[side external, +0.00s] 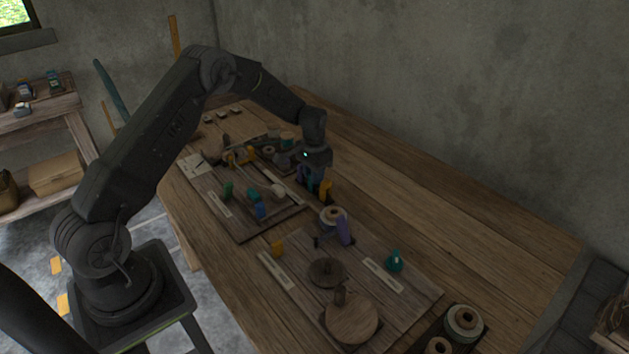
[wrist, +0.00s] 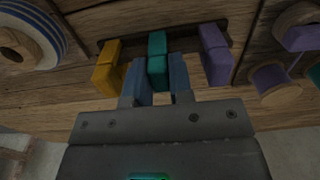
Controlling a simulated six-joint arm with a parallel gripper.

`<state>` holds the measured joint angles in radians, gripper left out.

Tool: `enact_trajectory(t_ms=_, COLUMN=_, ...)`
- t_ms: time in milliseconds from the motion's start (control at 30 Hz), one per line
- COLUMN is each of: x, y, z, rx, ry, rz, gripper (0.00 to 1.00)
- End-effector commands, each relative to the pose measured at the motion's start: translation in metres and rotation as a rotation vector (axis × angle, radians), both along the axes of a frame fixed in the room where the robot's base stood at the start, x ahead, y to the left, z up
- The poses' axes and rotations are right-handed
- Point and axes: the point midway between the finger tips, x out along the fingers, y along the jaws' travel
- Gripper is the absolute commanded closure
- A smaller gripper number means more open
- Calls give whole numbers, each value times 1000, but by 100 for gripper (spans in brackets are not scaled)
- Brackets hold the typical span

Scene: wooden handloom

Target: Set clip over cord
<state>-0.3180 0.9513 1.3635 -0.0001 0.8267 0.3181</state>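My gripper (side external: 313,178) points down at a row of coloured clips on the table. In the wrist view, its two blue-grey fingers (wrist: 158,80) stand on either side of a teal clip (wrist: 157,55). I cannot tell whether they press on it or leave a thin gap. A yellow clip (wrist: 107,68) stands to the left and a purple clip (wrist: 214,54) to the right. In the side view, the yellow clip (side external: 325,189) shows beside the gripper, and the teal clip is mostly hidden. I cannot make out which line is the cord.
A near board (side external: 410,305) carries wooden discs, a teal piece (side external: 394,262) and a purple piece (side external: 344,232). A far board (side external: 243,235) holds several coloured pieces. A blue-striped spool (wrist: 30,35) and a purple-wound spool (wrist: 272,82) flank the clips. The table's right side is clear.

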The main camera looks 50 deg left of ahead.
Motion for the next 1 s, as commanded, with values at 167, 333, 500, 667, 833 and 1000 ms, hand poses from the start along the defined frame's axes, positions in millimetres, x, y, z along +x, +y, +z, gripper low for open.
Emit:
enact_trajectory(t_ms=167, x=0, y=0, z=0, rx=0, ry=0, rz=0, gripper=96)
enact_trajectory(t_ms=333, x=0, y=0, z=5, rx=0, ry=-1, rz=0, gripper=97)
enact_trajectory(t_ms=500, x=0, y=0, z=18, rx=0, ry=-1, rz=0, gripper=97)
enact_trajectory(t_ms=667, x=0, y=0, z=30, rx=1, ry=-2, rz=0, gripper=97)
enact_trajectory(t_ms=833, x=0, y=0, z=43, rx=1, ry=-2, rz=0, gripper=97)
enact_trajectory(t_ms=1000, x=0, y=0, z=53, rx=0, ry=0, rz=0, gripper=97)
